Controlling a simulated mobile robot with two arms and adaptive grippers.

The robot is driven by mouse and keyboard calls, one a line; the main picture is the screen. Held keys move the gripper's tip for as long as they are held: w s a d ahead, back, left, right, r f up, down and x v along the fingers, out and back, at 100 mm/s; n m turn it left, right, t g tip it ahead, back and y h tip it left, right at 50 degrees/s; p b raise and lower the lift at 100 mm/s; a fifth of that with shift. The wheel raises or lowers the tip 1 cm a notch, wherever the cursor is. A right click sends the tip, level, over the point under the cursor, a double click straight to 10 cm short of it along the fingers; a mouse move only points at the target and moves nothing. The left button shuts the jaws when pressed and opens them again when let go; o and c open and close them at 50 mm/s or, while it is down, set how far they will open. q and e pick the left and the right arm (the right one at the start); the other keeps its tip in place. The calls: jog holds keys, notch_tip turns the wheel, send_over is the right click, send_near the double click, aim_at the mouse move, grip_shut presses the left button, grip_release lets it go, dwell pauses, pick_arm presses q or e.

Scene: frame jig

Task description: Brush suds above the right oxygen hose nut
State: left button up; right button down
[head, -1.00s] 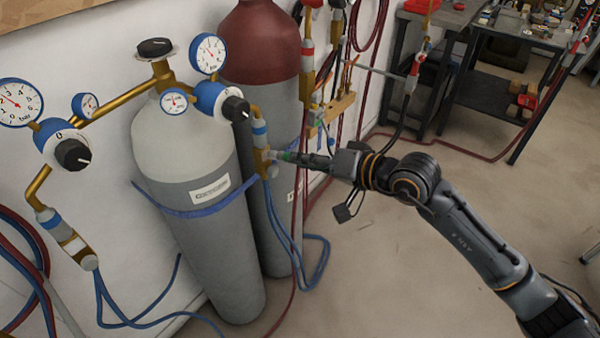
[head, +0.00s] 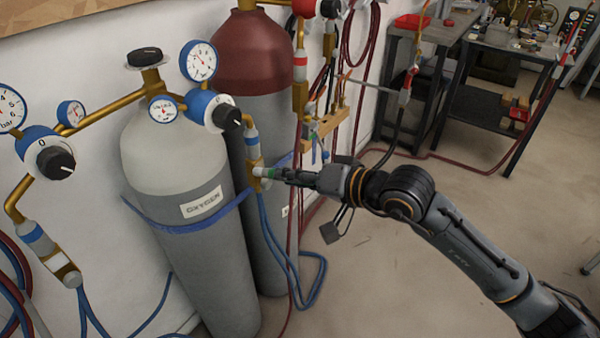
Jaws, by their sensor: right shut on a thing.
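The grey oxygen cylinder (head: 180,245) stands against the wall with its regulator (head: 208,108) on the right side of the manifold. Below that regulator a brass fitting with a blue band (head: 252,142) hangs down to the hose connection (head: 254,168), where blue hoses (head: 279,245) begin. My right gripper (head: 292,176) is shut on a small brush-like tool (head: 271,172) with a green part and a pale tip. The tip is at the right side of the fitting; I cannot tell whether it touches. The nut is partly hidden, and no suds can be made out. My left gripper is not in view.
A maroon-topped cylinder (head: 259,50) stands behind the oxygen cylinder. A second hose fitting (head: 48,254) hangs at the left. A wooden rack (head: 325,122) and red hoses are on the wall. Dark workbenches (head: 480,98) stand at the back right. The floor at right is open.

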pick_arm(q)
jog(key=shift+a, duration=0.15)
pick_arm(e)
jog(key=shift+s+a, duration=0.15)
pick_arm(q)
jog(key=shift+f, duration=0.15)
pick_arm(e)
jog(key=shift+s+d+f+b, duration=0.15)
jog(key=shift+d+b, duration=0.2)
jog(key=s+d+b, duration=0.2)
jog(key=shift+d, duration=0.4)
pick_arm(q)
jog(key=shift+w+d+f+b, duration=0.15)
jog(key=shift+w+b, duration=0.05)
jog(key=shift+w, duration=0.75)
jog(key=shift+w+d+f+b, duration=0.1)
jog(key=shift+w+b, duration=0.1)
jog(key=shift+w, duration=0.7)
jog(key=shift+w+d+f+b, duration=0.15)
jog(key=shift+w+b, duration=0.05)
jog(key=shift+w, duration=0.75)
pick_arm(e)
jog(key=shift+s+d, duration=0.6)
jog(key=shift+d, duration=0.1)
